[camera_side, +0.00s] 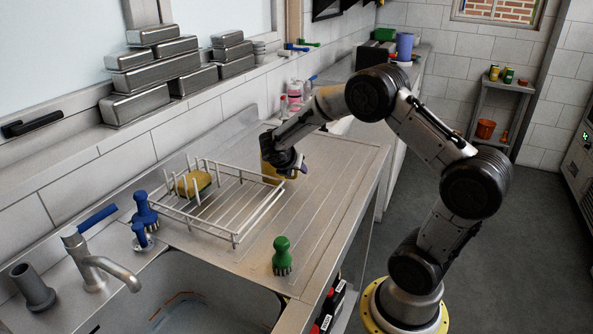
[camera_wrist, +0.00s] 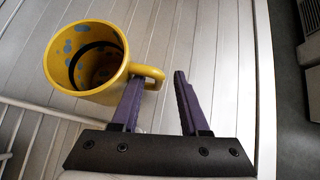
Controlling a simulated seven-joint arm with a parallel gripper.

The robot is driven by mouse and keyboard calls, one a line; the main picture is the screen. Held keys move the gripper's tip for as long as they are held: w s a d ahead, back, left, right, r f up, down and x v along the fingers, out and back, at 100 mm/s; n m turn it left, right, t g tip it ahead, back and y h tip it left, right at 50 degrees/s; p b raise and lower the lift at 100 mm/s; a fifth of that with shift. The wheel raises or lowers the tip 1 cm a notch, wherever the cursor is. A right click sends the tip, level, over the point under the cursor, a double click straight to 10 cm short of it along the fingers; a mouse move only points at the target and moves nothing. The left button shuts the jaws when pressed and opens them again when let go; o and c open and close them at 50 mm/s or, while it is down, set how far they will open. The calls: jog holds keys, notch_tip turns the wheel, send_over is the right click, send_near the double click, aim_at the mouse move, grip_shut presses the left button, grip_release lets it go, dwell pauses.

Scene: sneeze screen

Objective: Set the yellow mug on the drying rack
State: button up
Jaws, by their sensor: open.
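The yellow mug (camera_side: 267,172) stands upright on the ribbed steel drainboard, just beyond the far right end of the drying rack; my gripper partly hides it in the side view. In the wrist view the mug (camera_wrist: 62,62) is at the upper left, blue patches inside, its handle pointing right. My gripper (camera_wrist: 158,78) is open, and the handle's outer end shows between its two purple fingers, close to the left one. I cannot tell whether they touch. My gripper also shows in the side view (camera_side: 294,172). The white wire drying rack (camera_side: 237,238) holds a yellow-green sponge (camera_side: 193,183) at its left.
Blue brushes (camera_side: 145,210) and a faucet (camera_side: 95,255) stand left of the rack. A green brush (camera_side: 282,256) stands in front of it, near the sink (camera_side: 215,310). Steel pans (camera_side: 150,75) line the ledge behind. The rack's middle and right are bare.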

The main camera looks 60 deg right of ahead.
jog(key=s+a+r+m+y, duration=0.2)
jog(key=s+a+r+m, duration=0.2)
jog(key=a, duration=0.4)
jog(key=s+a+r+m+t+y, duration=0.1)
jog(key=s+a+r+m+y, duration=0.1)
jog(key=s+a+r+m, duration=0.3)
jog(key=a+v, duration=0.1)
jog(key=v, duration=0.3)
jog(key=s+a+m+t+y, duration=0.1)
jog(key=s+a+m, duration=0.2)
jog(key=s+a+m+t+y, duration=0.1)
jog(key=s+a+m+y, duration=0.1)
jog(key=s+a+m, duration=0.1)
jog(key=s+a+r+m+t+y, duration=0.1)
jog(key=s+a+m+y, duration=0.1)
jog(key=s+a+m, duration=0.1)
jog(key=shift+s+a+m, duration=0.4)
jog(key=shift+s+a, duration=0.1)
jog(key=shift+a, duration=0.3)
jog(key=shift+c, duration=0.2)
jog(key=shift+s+a+f+m, duration=0.15)
jog(key=shift+s+a+m, duration=0.1)
jog(key=shift+a+m, duration=0.1)
jog(key=shift+c, duration=1)
